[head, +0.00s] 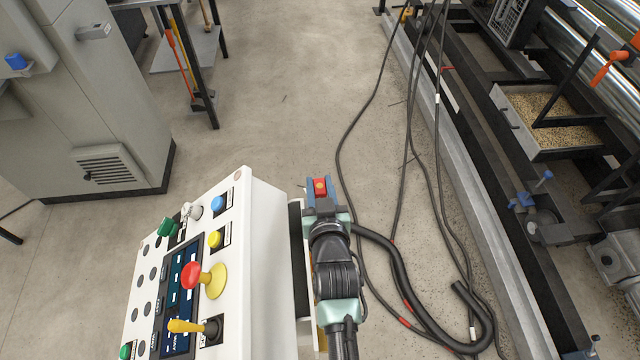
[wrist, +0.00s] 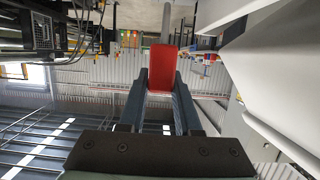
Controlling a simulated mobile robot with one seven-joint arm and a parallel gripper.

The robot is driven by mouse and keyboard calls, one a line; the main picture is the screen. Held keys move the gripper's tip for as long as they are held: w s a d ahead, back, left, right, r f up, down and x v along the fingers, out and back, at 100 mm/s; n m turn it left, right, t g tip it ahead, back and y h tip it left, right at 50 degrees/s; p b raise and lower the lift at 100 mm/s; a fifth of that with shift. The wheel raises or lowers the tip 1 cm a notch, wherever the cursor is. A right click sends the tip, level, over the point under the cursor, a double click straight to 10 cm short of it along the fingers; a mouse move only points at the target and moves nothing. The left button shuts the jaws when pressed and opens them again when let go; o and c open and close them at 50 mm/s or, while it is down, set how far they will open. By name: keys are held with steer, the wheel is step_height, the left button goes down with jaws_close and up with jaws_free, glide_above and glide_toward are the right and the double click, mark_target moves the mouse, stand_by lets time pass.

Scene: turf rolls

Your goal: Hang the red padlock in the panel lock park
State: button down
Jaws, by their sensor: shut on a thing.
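The red padlock (head: 320,185) is between the blue fingers of my gripper (head: 320,194), just right of the white control panel (head: 262,235). In the wrist view, the padlock's red body (wrist: 161,66) is between the two fingertips, with its grey shackle (wrist: 166,22) pointing up and away from the gripper. My gripper is shut on the padlock's body, which hangs clear of any support. The panel's top face carries buttons and levers. I cannot make out a lock park; the panel's right side is mostly hidden from the head view.
Black cables (head: 352,130) and a thick hose (head: 395,270) run over the floor to the right of my arm. A machine with a tray of grains (head: 548,118) stands further right. A grey cabinet (head: 75,100) is at the left. The floor (head: 270,85) beyond the panel is open.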

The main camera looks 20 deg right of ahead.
steer(key=shift+f+b, duration=1.95)
steer(key=shift+f, duration=0.15)
steer(key=c, duration=0.5)
jaws_free()
steer(key=shift+f, duration=0.1)
steer(key=shift+s, duration=0.1)
steer(key=v, duration=1.2)
steer(key=shift+s+a, duration=0.15)
steer(key=shift+s, duration=0.2)
